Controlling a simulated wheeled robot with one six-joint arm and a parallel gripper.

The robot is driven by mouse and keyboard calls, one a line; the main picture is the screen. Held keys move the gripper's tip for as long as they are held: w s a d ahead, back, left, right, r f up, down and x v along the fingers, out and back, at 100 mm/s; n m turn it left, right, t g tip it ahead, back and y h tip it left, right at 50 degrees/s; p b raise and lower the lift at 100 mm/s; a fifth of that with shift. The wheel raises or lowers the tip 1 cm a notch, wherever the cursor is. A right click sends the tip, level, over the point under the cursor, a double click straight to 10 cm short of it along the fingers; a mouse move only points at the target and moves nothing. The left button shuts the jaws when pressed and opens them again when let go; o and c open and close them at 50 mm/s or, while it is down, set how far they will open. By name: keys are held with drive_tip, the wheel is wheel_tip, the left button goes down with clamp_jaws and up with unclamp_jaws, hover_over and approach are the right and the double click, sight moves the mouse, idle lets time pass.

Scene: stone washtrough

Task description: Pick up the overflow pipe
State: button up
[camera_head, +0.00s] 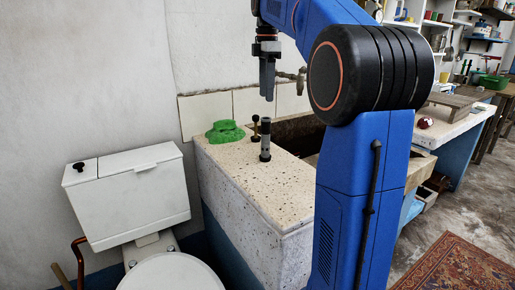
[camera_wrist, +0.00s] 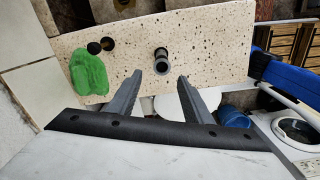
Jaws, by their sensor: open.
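The overflow pipe (camera_head: 265,142), a dark grey upright tube with a lighter band, stands on the speckled stone ledge of the washtrough (camera_head: 237,172). In the wrist view the pipe (camera_wrist: 161,60) shows from above with its open end, just beyond the fingertips. My gripper (camera_head: 267,88) points down above the pipe, apart from it, with a clear gap in the head view. In the wrist view my gripper (camera_wrist: 160,76) has its two fingers spread with nothing between them.
A green crumpled lump (camera_head: 225,131) and a small dark-and-brass upright piece (camera_head: 256,128) are close left of the pipe. A tap (camera_head: 292,76) is on the tiled wall behind. A toilet (camera_head: 130,195) stands at left. The front ledge is bare.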

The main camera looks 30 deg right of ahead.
sight(266, 118)
wheel_tip(266, 118, down, 11)
drive_tip(key=shift+s+r, duration=0.1)
drive_tip(key=shift+s+a+f, duration=0.1)
drive_tip(key=shift+s+f, duration=0.05)
drive_tip(key=shift+f, duration=2.45)
drive_tip(key=shift+c, duration=0.4)
clamp_jaws()
drive_tip(key=shift+r, duration=0.15)
